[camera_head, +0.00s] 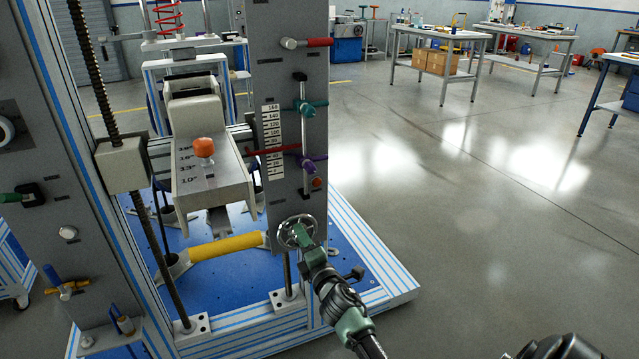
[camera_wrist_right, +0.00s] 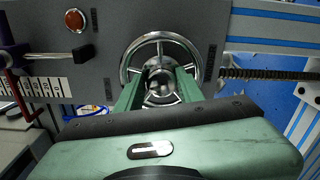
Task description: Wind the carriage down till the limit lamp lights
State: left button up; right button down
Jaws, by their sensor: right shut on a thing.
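The chrome handwheel (camera_head: 289,234) sits low on the grey right post; it also fills the middle of the right wrist view (camera_wrist_right: 126,62). My right gripper (camera_head: 302,241) is at the wheel, its two green fingers (camera_wrist_right: 160,82) shut on the wheel's middle; the exact contact is partly hidden. The grey carriage (camera_head: 215,185), with an orange knob on top, stands between the posts. A red pointer (camera_head: 272,150) lies across the white scale (camera_head: 272,125). My left gripper is out of view.
A teal clamp (camera_head: 312,106) and a purple clamp (camera_head: 312,162) sit on the rod beside the scale. A red-handled lever (camera_head: 318,42) sticks out above. A yellow bar (camera_head: 225,246) crosses the blue base.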

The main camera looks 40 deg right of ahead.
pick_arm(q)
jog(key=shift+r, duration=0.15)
pick_arm(e)
jog(key=shift+w+d+r, duration=0.2)
jog(key=shift+r, duration=0.2)
jog(key=shift+w+d+r, duration=0.15)
jog(key=shift+w+r, duration=0.05)
jog(key=shift+r, duration=0.2)
jog(key=n, duration=0.3)
jog(key=shift+n, duration=0.3)
jog(key=n, duration=0.3)
jog(key=c, duration=0.8)
grip_release()
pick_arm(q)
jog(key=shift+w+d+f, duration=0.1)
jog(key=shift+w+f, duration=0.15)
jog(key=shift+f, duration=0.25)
pick_arm(e)
jog(key=shift+o, duration=0.2)
jog(key=s, duration=0.1)
jog(key=s+a+f, duration=0.1)
jog(key=s+a, duration=0.1)
jog(key=s, duration=0.1)
jog(key=shift+s+f, duration=0.1)
jog(key=shift+f, duration=0.15)
